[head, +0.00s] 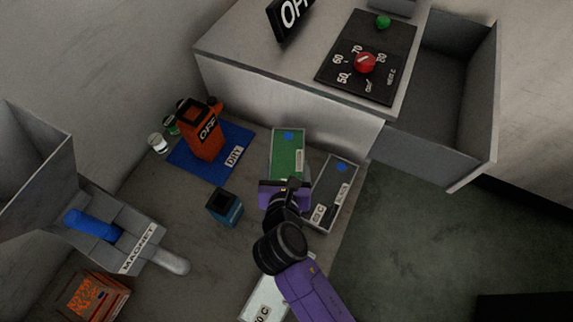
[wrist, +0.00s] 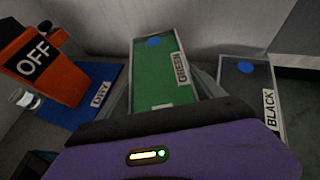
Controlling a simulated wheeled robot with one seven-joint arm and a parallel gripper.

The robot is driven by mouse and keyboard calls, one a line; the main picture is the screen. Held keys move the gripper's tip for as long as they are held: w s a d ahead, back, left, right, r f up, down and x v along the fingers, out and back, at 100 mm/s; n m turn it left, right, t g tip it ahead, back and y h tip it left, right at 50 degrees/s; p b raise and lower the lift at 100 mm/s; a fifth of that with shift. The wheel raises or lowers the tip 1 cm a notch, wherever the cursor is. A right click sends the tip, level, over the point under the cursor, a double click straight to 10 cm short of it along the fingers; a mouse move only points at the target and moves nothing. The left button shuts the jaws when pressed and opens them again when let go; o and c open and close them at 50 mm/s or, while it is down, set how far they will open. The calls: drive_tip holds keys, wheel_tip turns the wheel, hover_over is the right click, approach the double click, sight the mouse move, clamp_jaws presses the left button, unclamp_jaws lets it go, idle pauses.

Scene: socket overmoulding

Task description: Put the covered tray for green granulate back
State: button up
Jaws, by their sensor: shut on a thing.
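The covered green tray (head: 288,150) is a long box with a green top, a blue round spot and a white label. In the wrist view the green tray (wrist: 158,75) shows its label reading GREEN. My purple gripper (head: 285,190) is shut on the near end of the green tray, with a finger along each side in the wrist view. The fingertips are partly hidden. Whether the tray rests on the surface or hangs just above it, I cannot tell.
The black tray (head: 334,190) lies close on the right. An orange OFF device (head: 205,130) stands on a blue DRY mat (head: 235,138) at left. A small teal box (head: 224,207) stands left of my gripper. The grey cabinet (head: 290,100) rises behind.

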drive_tip(key=o, duration=2)
drive_tip(key=shift+r, duration=0.15)
drive_tip(key=shift+r, duration=0.3)
drive_tip(key=v, duration=1.2)
drive_tip(key=shift+r, duration=0.2)
drive_tip(key=shift+f, duration=0.1)
